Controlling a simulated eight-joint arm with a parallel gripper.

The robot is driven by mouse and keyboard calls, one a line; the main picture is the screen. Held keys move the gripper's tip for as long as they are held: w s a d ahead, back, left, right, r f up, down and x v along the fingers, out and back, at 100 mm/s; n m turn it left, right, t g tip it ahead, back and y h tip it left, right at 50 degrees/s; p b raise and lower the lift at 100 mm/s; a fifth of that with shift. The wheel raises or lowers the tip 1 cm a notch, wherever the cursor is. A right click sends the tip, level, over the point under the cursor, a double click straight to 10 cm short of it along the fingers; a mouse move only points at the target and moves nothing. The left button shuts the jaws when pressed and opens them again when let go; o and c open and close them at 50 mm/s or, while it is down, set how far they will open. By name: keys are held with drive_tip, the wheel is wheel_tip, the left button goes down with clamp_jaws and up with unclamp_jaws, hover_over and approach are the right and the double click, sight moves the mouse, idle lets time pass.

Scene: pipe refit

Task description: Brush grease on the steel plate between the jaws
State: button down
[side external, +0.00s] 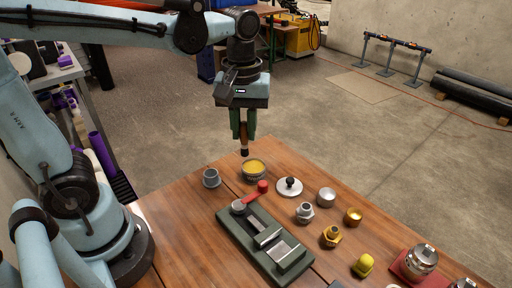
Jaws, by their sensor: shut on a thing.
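My gripper (244,134) points straight down above the far left part of the wooden table. Its green fingers are shut on a brush (244,151) with a brown handle and a dark lower end. The brush hangs upright, just left of and above an open pot of yellow grease (254,167); whether its tip carries grease is too small to tell. A dark green vise (235,227) with a red-knobbed handle lies nearer the camera. A bright steel plate (267,237) shows between its jaws, apart from the brush.
A grey cup (211,177) stands left of the pot, and a white lid with a black knob (289,186) right of it. Several metal and brass fittings (331,235) stand right of the vise. A yellow piece (363,264) and a red mat (402,268) lie at the near right.

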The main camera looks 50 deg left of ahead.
drive_tip(key=shift+w+a+f, duration=0.5)
drive_tip(key=shift+w+f, duration=0.3)
drive_tip(key=shift+f, duration=0.45)
drive_tip(key=shift+w+a+f, duration=0.45)
drive_tip(key=shift+w+f, duration=0.3)
drive_tip(key=shift+f, duration=0.45)
drive_tip(key=shift+w+a+f, duration=0.5)
drive_tip(key=shift+w+f, duration=0.3)
drive_tip(key=shift+f, duration=0.45)
drive_tip(key=shift+f, duration=0.6)
drive_tip(key=shift+r, duration=0.1)
wheel_tip(320, 180, up, 7)
idle(0.4)
idle(0.5)
